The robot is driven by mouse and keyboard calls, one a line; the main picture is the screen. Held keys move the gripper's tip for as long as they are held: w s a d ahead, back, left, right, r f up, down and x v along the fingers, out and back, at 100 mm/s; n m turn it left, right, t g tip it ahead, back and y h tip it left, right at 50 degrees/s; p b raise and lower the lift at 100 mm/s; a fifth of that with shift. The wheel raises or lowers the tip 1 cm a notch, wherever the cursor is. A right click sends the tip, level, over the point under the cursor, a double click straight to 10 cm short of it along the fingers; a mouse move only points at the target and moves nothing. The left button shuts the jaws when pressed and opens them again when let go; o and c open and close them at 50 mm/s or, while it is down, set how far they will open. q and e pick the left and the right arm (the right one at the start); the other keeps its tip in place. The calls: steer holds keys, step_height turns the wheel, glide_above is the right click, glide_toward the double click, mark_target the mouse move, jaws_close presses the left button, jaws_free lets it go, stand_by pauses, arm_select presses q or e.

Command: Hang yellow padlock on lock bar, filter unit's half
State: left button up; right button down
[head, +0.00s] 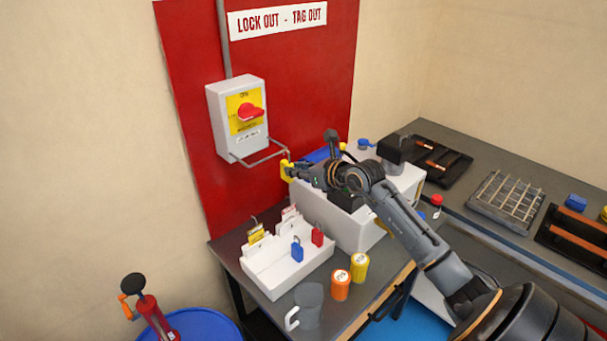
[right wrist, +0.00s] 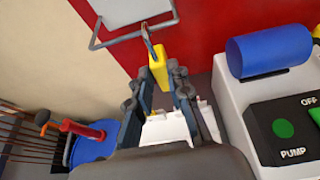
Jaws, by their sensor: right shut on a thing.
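The yellow padlock (head: 287,170) is in my right gripper (head: 294,171), which is shut on its body. In the right wrist view the padlock (right wrist: 159,66) sits between the fingertips (right wrist: 160,75), with its metal shackle pointing up toward the lock bar (right wrist: 131,43). The shackle overlaps the bar's near edge in that view; I cannot tell whether it is around the bar or only in front of it. In the head view the grey wire lock bar (head: 258,159) sticks out below the switch box (head: 238,120), its right end near the padlock. My left gripper is out of view.
A white pump unit (head: 330,217) with a blue cylinder (right wrist: 268,50) stands close to my right gripper. A white tray (head: 283,272) holds tags, a blue padlock (head: 297,251) and a red padlock (head: 317,237). A mug (head: 308,304) and orange and yellow containers stand in front.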

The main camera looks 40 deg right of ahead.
mark_target(290, 164)
steer(key=shift+w+a, duration=0.1)
steer(key=shift+w, duration=1.7)
steer(key=shift+w+a+f+b, duration=0.1)
steer(key=shift+w+f+b, duration=0.1)
steer(key=shift+b, duration=0.2)
steer(key=shift+s+f+b, duration=0.1)
steer(key=shift+f+b, duration=0.35)
steer(key=shift+f, duration=0.1)
steer(key=c, duration=1.2)
jaws_free()
steer(key=shift+o, duration=0.2)
